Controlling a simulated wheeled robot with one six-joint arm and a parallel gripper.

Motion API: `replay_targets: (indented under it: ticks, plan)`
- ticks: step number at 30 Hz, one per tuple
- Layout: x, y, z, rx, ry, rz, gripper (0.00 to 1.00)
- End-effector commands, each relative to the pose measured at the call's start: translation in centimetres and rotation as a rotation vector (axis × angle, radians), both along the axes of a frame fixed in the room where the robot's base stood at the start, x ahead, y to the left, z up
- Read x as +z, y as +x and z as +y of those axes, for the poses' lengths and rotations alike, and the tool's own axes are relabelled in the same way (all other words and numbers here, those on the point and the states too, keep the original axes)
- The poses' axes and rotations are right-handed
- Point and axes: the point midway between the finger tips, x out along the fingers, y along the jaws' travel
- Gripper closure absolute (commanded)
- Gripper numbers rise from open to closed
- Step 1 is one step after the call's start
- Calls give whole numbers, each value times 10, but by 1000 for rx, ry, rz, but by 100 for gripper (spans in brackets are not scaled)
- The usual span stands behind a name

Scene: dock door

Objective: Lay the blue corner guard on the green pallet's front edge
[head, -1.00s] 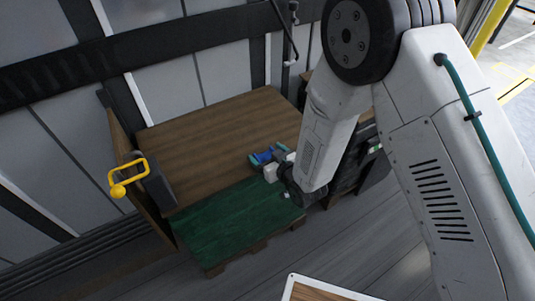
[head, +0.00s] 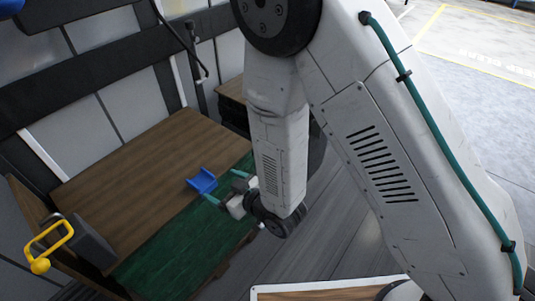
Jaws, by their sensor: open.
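The blue corner guard (head: 202,180) lies with its open side up, at the line where the brown wooden surface meets the green pallet (head: 160,254). I cannot tell which of the two bears it. My gripper (head: 226,187) is open, with its teal fingertips apart and nothing between them. It is just to the right of the guard, over the green pallet. One fingertip comes close to the guard's lower right end; I cannot tell whether they touch. My arm hides the pallet's right part.
The wide brown wooden surface (head: 135,165) behind the pallet is bare. A yellow handle (head: 47,245) and a dark block (head: 91,240) stand at its left end. A dark strut (head: 180,38) hangs at the back. Grey floor (head: 290,240) is open in front.

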Motion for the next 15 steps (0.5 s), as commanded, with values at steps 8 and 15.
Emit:
replay_targets:
  ticks: [8,15]
  plan:
    - [9,10,-5,-20,-19,9,15]
    - [65,61,-58,-169,-163,117,15]
